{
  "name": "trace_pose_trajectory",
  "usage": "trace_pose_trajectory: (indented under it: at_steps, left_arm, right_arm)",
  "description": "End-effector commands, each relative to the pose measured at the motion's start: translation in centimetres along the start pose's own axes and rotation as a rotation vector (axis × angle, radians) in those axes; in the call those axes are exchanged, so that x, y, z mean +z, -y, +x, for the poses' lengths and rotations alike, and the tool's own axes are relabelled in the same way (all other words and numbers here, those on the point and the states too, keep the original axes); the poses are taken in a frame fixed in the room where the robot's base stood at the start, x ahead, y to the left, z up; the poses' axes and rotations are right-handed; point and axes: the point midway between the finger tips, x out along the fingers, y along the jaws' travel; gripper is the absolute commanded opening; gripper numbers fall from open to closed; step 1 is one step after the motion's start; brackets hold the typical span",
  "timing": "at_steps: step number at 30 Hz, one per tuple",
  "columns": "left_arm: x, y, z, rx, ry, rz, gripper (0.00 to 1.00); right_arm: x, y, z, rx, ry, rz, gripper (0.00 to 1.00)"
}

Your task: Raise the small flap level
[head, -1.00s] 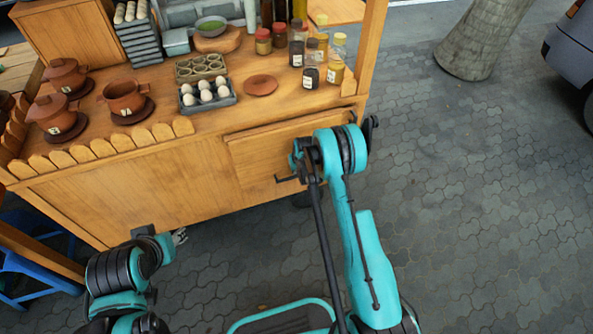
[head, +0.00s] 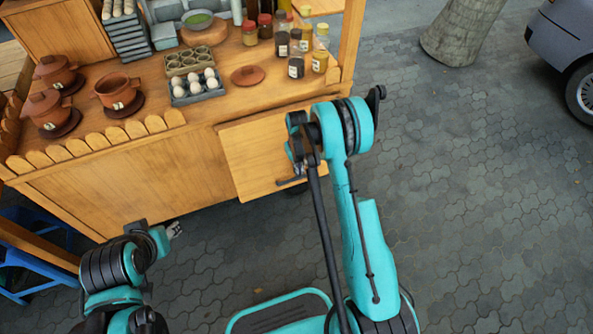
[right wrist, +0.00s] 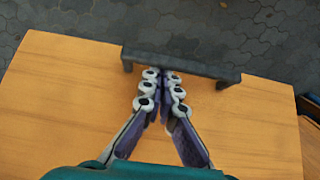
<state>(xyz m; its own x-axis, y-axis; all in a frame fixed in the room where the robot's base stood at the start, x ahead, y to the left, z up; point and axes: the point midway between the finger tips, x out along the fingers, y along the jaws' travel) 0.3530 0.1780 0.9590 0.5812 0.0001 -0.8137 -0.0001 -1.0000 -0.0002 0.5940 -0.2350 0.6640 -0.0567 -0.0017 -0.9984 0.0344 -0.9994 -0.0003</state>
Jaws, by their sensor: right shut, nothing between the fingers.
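The small flap (head: 250,160) is a wooden panel on the right part of the cart's front. It hangs with its lower edge tilted out from the front, not level. A dark bar handle (head: 290,182) sits near its free edge and shows in the right wrist view (right wrist: 205,69). My right gripper (right wrist: 162,78) is shut and empty, its fingertips over the flap's face right at the handle; I cannot tell whether they touch. In the head view my right arm hides most of it. My left gripper (head: 174,230) is low in front of the cart, away from the flap.
The cart's counter (head: 205,107) carries clay pots (head: 115,91), an egg tray (head: 193,92), a round clay lid (head: 249,75) and several jars (head: 296,64). A blue stool (head: 35,262) is at the lower left. The paving at the right is open.

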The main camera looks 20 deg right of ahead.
Motion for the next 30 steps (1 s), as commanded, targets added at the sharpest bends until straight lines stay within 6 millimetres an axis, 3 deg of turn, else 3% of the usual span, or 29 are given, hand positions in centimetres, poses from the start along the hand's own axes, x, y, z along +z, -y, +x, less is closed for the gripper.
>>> trace_pose_trajectory:
  at_steps: [9, 18, 30]
  left_arm:
    - [-1.7, 0.0, -2.3, 0.000, 0.000, 0.000, 0.40]
    - [-3.1, 0.0, -4.3, 0.000, 0.000, 0.000, 0.40]
    - [-3.1, 0.0, -4.4, 0.000, 0.000, 0.000, 0.40]
  right_arm:
    - [3.0, 0.0, -6.6, 0.000, 0.003, 0.001, 0.00]
    - [4.0, 0.0, -12.0, 0.000, 0.001, 0.000, 0.00]
    - [4.0, 0.0, -12.8, 0.000, 0.000, 0.000, 0.00]
